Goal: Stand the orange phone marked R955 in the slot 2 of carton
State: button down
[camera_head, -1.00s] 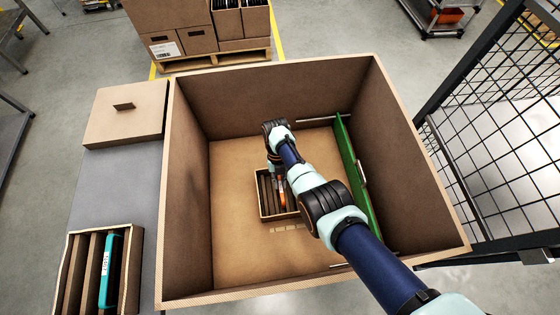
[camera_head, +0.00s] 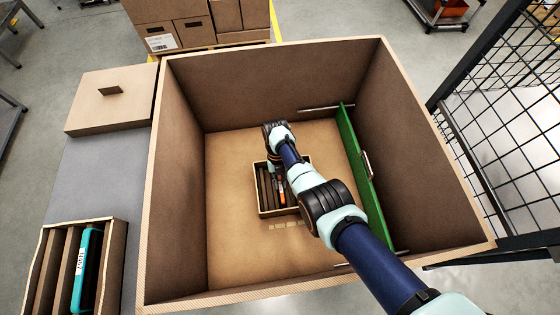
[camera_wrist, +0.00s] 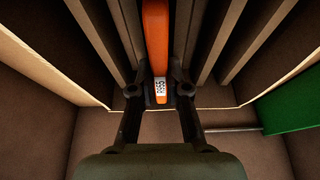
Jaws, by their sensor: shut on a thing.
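The small divided carton (camera_head: 264,213) stands on the floor of a large open box, with several upright dividers in it. The orange phone (camera_wrist: 156,35) has a white label, apparently reading R955, facing the wrist camera. It also shows in the head view (camera_head: 282,198) at the carton's right part. My gripper (camera_wrist: 160,88) is shut on the phone's near end. The phone lies between two dividers in the wrist view; how deep it sits, and whether it touches the bottom, I cannot tell. In the head view my arm hides part of the carton and the fingers.
The large box's tall walls (camera_head: 180,190) surround my arm. A green panel (camera_head: 358,175) stands along its right side. The box floor left of the small carton is clear.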

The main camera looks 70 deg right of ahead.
jog(key=shift+f, duration=0.25)
dwell(0.7)
dwell(0.3)
jog(key=c, duration=1.1)
grip_release()
jog(key=shift+r, duration=0.15)
jog(key=v, duration=1.2)
